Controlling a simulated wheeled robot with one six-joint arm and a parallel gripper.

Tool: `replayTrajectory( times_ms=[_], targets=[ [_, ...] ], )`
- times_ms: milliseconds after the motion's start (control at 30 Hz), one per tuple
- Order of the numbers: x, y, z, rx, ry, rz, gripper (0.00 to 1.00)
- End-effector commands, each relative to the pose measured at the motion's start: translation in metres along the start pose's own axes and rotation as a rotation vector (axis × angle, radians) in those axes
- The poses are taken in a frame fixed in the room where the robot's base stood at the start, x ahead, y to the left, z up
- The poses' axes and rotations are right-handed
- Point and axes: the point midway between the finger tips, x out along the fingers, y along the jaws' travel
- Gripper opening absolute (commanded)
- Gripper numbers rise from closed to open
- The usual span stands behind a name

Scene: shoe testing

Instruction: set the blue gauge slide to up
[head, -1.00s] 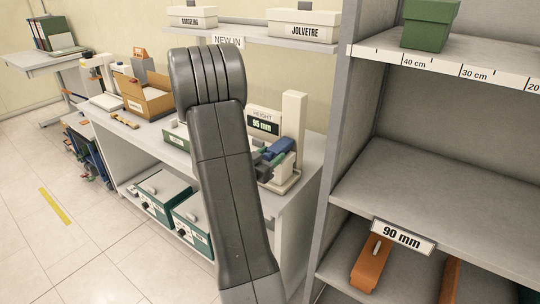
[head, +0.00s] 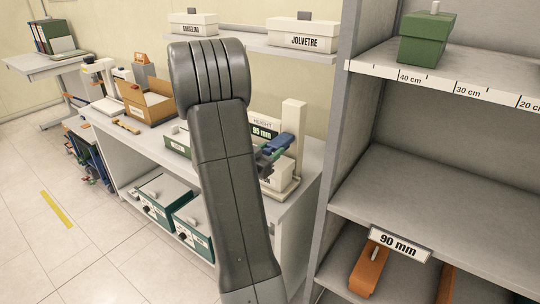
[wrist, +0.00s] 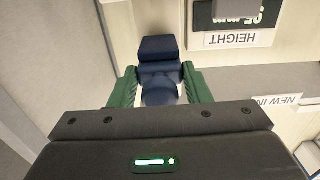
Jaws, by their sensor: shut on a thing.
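In the head view my arm hides most of the gripper. The gauge's dark display (head: 265,131) reads 95 mm, under a HEIGHT label. A pale block (head: 274,176) stands below the slide.
The grey shelf unit (head: 335,150) stands close on the right, with a green box (head: 426,38) above and an orange piece (head: 369,271) below. A wall shelf with white boxes (head: 303,34) hangs above the gauge. An open cardboard box (head: 150,105) is on the bench to the left.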

Motion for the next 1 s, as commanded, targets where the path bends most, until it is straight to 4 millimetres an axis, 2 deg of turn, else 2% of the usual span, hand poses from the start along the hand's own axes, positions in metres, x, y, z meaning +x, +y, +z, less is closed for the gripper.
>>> replayTrajectory(
  times_ms=[33, 67, 367, 400, 767, 867, 1000],
  targets=[
    [0.000, 0.000, -0.011, 0.002, 0.004, 0.000, 0.03],
    [0.000, 0.000, -0.013, 0.002, 0.004, 0.000, 0.03],
    [0.001, -0.001, -0.015, 0.003, 0.009, 0.000, 0.03],
    [0.001, -0.001, -0.015, 0.003, 0.010, 0.000, 0.49],
    [-0.004, -0.001, -0.012, 0.002, 0.004, -0.001, 0.50],
    [-0.015, -0.001, -0.011, 0.002, 0.003, -0.002, 0.50],
    [-0.043, -0.002, -0.011, 0.002, 0.004, -0.005, 0.50]
  ],
)
